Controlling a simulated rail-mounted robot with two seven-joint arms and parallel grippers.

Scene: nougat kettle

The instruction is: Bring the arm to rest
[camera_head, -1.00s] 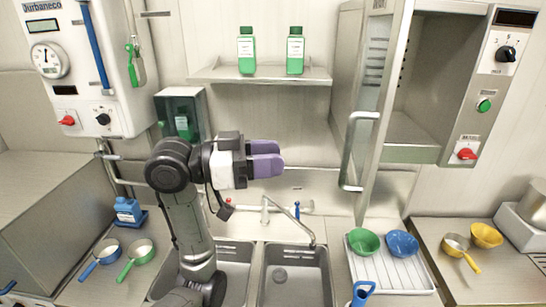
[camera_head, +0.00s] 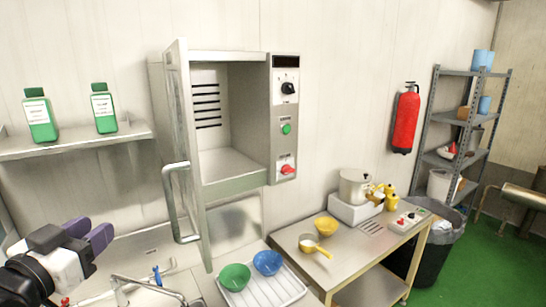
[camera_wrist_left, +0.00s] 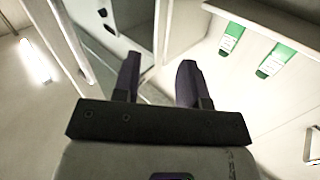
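My left gripper (camera_head: 90,234), with purple fingers, shows at the lower left of the head view. In the left wrist view the two dark fingers (camera_wrist_left: 158,70) stand apart with nothing between them, so it is open and empty. It is raised in front of the sink area, left of the open cabinet (camera_head: 232,165). Two green bottles stand on the wall shelf (camera_head: 80,145): the left bottle (camera_head: 40,117) and the right bottle (camera_head: 104,110). My right arm and gripper are not in view.
The cabinet door with its handle (camera_head: 180,202) stands open. A green bowl (camera_head: 235,276) and a blue bowl (camera_head: 267,262) sit on the drainboard. A steel table (camera_head: 345,250) holds a pot (camera_head: 354,186) and yellow pans. A bin (camera_head: 437,255) stands right of it. Green floor (camera_head: 490,270) is clear.

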